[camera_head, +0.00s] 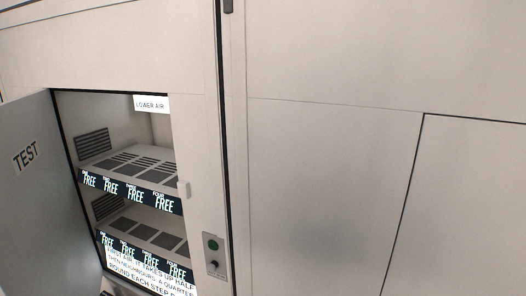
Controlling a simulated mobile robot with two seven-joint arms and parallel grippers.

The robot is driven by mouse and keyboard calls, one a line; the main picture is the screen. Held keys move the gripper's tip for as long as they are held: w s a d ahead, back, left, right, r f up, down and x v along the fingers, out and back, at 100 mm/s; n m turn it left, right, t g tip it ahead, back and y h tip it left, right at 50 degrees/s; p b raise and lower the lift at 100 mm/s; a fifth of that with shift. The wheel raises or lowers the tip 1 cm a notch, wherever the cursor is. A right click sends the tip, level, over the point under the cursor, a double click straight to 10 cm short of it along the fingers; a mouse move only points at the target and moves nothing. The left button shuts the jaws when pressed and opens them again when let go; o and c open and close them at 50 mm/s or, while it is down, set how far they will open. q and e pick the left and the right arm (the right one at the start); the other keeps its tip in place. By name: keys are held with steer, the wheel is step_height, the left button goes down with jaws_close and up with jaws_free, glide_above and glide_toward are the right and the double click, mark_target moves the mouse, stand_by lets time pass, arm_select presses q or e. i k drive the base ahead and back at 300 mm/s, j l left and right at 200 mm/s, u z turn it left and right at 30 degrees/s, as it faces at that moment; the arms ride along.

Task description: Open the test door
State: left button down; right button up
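The test door (32,200) is a grey panel with a "TEST" label (26,156), at the left of the head view. It stands swung open at the left side of the cabinet opening. Inside the opening are an upper shelf (135,167) and a lower shelf (145,236), both with vent slots and black front strips reading "FREE". The door's lower part is cut off by the frame. Neither of my grippers shows in this view.
A "LOWER AIR" label (151,104) is at the top of the opening. A control plate (214,257) with a green button and a black knob is right of it. Plain beige panels (330,190) fill the right side. Printed text is below the lower shelf.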

mark_target(48, 248)
steer(key=i+j+u, duration=0.1)
steer(key=j, duration=0.35)
steer(key=i+j+u, duration=0.1)
steer(key=i+j, duration=0.25)
steer(key=i+j+u, duration=0.1)
steer(key=i+j, duration=0.15)
steer(key=j, duration=0.3)
steer(key=k+l+u, duration=0.15)
steer(key=l, duration=0.25)
steer(key=l+u, duration=0.1)
steer(key=l, duration=0.3)
steer(key=k, duration=0.05)
